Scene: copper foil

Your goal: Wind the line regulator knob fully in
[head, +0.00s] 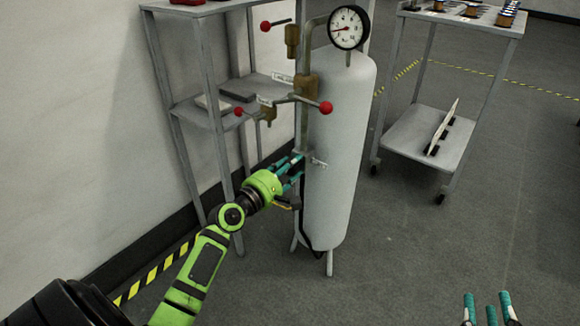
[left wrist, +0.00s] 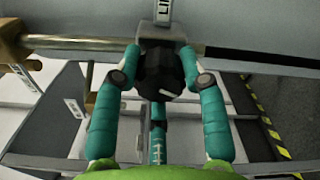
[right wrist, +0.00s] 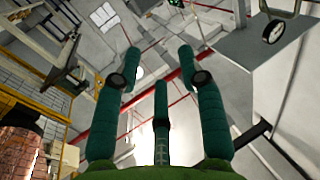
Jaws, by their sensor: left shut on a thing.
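The line regulator knob (left wrist: 160,75) is black and sits in the left wrist view just below a label that begins "LI". My left gripper (left wrist: 160,85) is shut on the knob, with teal fingers on both sides and one below. In the head view my left gripper (head: 290,168) reaches the left side of the tall grey tank (head: 342,130), and its fingers hide the knob there. My right gripper (head: 489,308) is at the bottom right of the head view, empty, with its fingers spread apart in the right wrist view (right wrist: 160,70).
A pressure gauge (head: 346,28) tops the tank. Red-knobbed valve levers, one ending in a red ball (head: 325,108), stick out above my left gripper. A grey shelf (head: 190,110) stands behind on the left, a cart (head: 420,138) on the right. The floor between cart and right gripper is clear.

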